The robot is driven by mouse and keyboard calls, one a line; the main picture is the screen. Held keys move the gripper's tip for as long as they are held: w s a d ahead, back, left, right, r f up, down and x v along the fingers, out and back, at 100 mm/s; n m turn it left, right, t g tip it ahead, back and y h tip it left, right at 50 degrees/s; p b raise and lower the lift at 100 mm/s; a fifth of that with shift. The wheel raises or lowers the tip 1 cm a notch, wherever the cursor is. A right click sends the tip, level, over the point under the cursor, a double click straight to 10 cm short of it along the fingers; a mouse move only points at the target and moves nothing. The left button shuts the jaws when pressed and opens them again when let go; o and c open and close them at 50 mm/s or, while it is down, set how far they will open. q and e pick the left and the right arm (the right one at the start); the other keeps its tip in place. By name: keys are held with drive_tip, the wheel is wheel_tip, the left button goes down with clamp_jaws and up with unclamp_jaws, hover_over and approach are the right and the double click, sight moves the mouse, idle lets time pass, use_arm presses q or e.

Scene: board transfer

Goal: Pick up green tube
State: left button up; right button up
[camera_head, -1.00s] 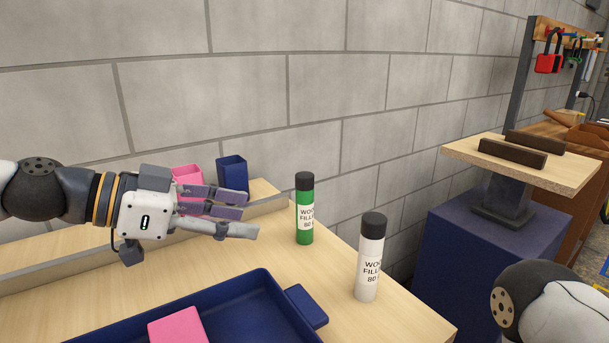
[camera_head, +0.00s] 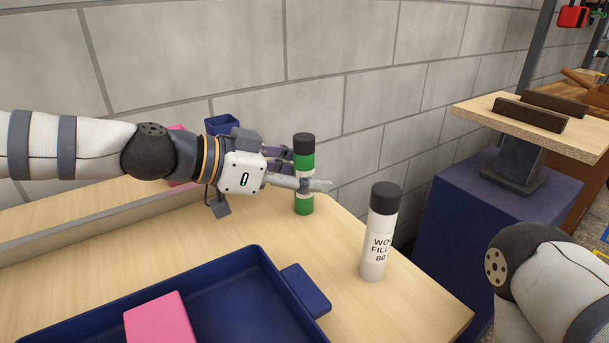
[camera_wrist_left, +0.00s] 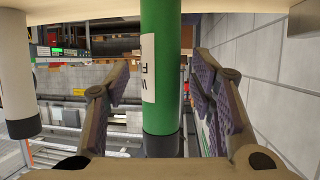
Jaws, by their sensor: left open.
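The green tube (camera_head: 304,163) with a black cap stands upright on the wooden table. In the head view my left gripper (camera_head: 308,178) reaches it from the left, with one finger crossing in front of the tube. In the left wrist view the green tube (camera_wrist_left: 161,70) stands between the two spread fingers of the left gripper (camera_wrist_left: 160,100), its white label partly showing. The fingers are open, and gaps show on both sides of the tube. Of my right arm, only a part shows at the lower right of the head view; its gripper is out of view.
A white tube (camera_head: 380,235) with a black cap stands at the front right of the green one. A blue tray (camera_head: 255,262) holds a pink block (camera_head: 160,322). A blue cup (camera_head: 222,125) stands behind my left gripper. A brick wall is behind the table.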

use_arm(q)
drive_tip(key=shift+r, duration=0.1)
drive_tip(key=shift+c, duration=0.6)
clamp_jaws()
